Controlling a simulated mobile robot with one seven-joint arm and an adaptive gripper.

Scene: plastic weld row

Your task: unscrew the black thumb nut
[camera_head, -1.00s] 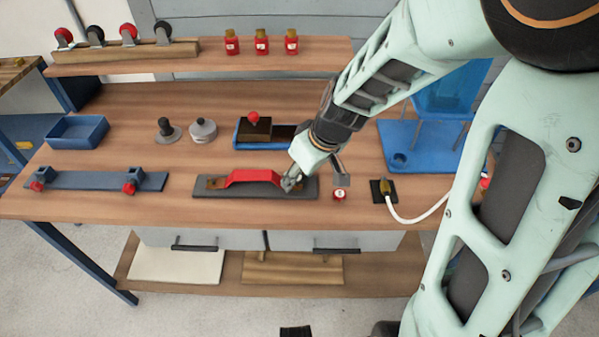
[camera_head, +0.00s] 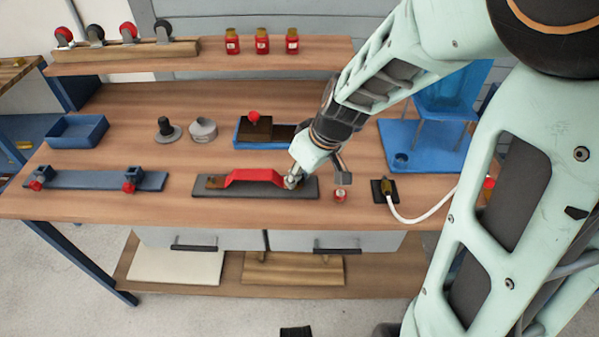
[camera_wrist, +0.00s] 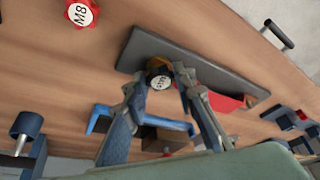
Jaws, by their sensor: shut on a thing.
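My gripper (camera_wrist: 157,76) is shut on the nut, with one finger on each side. In the head view, my gripper (camera_head: 291,183) is at the right end of the red handle (camera_head: 255,176) on the plate (camera_head: 222,191). The nut is hidden or too small to make out there.
A red part marked M8 (camera_wrist: 82,13) stands near the plate; it also shows in the head view (camera_head: 340,195). A black block with a white cable (camera_head: 384,190) is to the right. A blue fixture (camera_head: 262,144) lies behind, and a clamp rail (camera_head: 85,181) to the left.

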